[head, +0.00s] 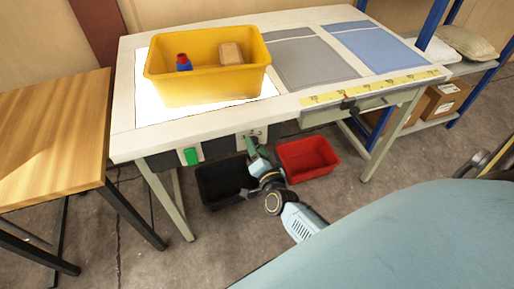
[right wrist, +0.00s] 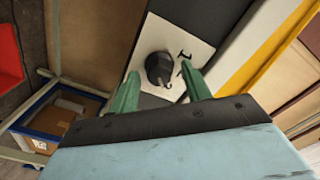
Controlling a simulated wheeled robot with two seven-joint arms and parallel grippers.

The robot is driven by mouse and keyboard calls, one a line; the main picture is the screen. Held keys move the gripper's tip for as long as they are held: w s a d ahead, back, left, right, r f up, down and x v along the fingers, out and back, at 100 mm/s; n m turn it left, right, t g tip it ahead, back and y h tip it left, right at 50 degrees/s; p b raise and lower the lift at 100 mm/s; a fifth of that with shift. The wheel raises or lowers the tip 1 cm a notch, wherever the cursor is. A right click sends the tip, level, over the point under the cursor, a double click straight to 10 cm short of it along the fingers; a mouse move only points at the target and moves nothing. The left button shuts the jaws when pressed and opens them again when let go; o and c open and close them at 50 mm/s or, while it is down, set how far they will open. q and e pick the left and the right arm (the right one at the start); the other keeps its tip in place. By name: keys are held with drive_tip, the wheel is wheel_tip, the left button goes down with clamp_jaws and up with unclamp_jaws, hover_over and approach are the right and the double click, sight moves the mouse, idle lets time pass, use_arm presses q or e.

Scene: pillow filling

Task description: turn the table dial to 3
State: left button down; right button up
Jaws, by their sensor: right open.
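The table dial is a black round knob (right wrist: 159,67) on a white plate, seen from the front in the right wrist view. A dark numeral that looks like a 1 shows on the plate beside it; the other marks are hidden or too small, and I cannot tell the setting. In the head view the dial's plate (head: 257,132) is on the table's front edge. My right gripper (right wrist: 160,77) is open, its green fingers on either side of the knob; I cannot tell whether they touch it. It also shows in the head view (head: 257,150). My left gripper is not in view.
The white table (head: 125,90) carries a yellow bin (head: 205,92), a grey cloth (head: 310,62) and a blue cloth (head: 378,48). A green switch (head: 190,156) is on the front edge. A black bin (head: 215,187) and a red bin (head: 308,160) are below. A wooden table (head: 50,130) stands left.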

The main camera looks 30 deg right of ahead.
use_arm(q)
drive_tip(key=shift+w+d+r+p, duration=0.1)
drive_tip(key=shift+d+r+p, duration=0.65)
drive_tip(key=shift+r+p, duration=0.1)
use_arm(e)
drive_tip(key=v, duration=1.3)
drive_tip(key=shift+s, duration=0.2)
drive_tip(key=s+a+f+n+g+y, duration=0.25)
drive_tip(key=s+f+n+g, duration=0.2)
drive_tip(key=f, duration=0.65)
drive_tip(key=s+a+f+n+g+y, duration=0.1)
drive_tip(key=s+f+n+g+y, duration=0.35)
drive_tip(key=f, duration=0.65)
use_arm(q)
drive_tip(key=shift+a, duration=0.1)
use_arm(e)
drive_tip(key=s+d+f+n+g+h, duration=0.1)
drive_tip(key=s+d+f+n+g, duration=0.1)
drive_tip(key=s+f, duration=0.2)
drive_tip(key=s+d+f+n+g+h, duration=0.1)
drive_tip(key=s+d+f+n+g, duration=0.1)
drive_tip(key=s, duration=0.8)
drive_tip(key=s+d+f+n+g+h, duration=0.1)
drive_tip(key=s+d+f+n+g, duration=0.1)
drive_tip(key=s+f, duration=0.4)
drive_tip(key=shift+s+n+g, duration=0.3)
drive_tip(key=shift+s+g, duration=0.4)
drive_tip(key=shift+s, duration=0.4)
drive_tip(key=shift+d, duration=0.15)
